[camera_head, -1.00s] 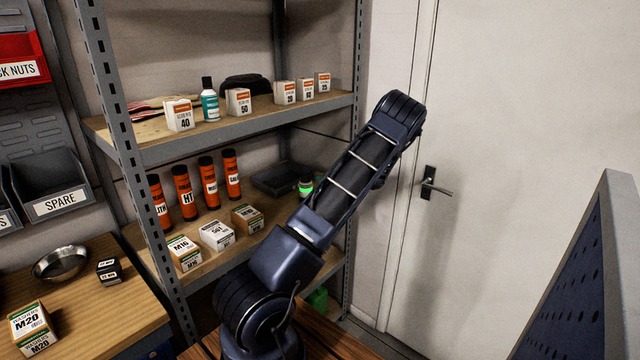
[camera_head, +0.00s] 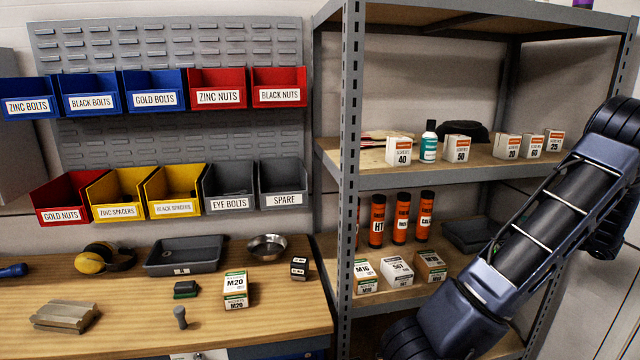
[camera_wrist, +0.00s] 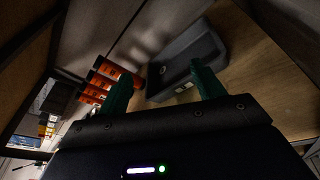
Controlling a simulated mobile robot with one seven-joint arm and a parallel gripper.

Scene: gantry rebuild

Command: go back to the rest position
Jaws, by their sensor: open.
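My gripper (camera_wrist: 160,82) shows in the wrist view, with its two green fingers spread apart and nothing seen between them. A grey tray (camera_wrist: 208,45) lies just beyond the fingertips on a wooden shelf board. Orange tubes (camera_wrist: 112,68) stand to the left of the fingers in that view. In the head view my arm reaches up across the right side, in front of the shelving.
The metal shelving (camera_head: 349,120) has a near upright post left of my arm. Its middle shelf holds orange tubes (camera_head: 401,218), small boxes (camera_head: 397,273) and a dark tray (camera_head: 468,236). A workbench (camera_head: 130,318) and wall bins (camera_head: 229,188) are at left.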

